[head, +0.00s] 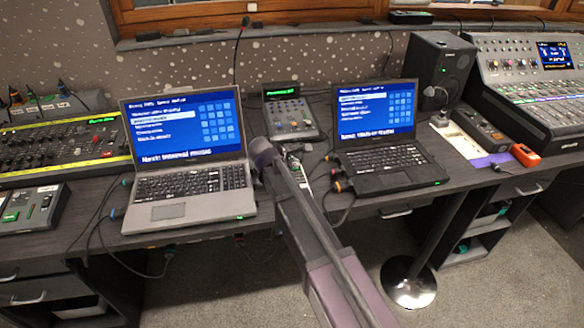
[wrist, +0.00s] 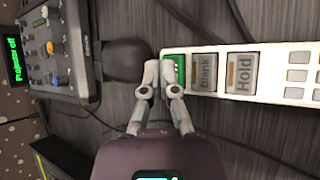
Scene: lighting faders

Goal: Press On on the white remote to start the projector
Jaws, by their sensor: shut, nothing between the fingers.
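The white remote (wrist: 221,93) lies on the dark table in the right half of the wrist view, with its far right end cut off. Its green button (wrist: 172,68) is at the left end, partly covered by my fingers; its label cannot be read. Grey buttons marked Blank (wrist: 204,72) and Hold (wrist: 243,72) follow to the right. My gripper (wrist: 162,76) is shut and empty, with its fingertips over or at the green button; contact cannot be told. In the head view my arm hides most of the remote.
A control box (wrist: 62,45) with knobs stands left of the remote; its display (wrist: 13,53) reads "Projector off" in green. A dark rounded object (wrist: 127,60) sits between them. Two laptops (head: 170,212) (head: 385,180) flank the spot, with cables close by.

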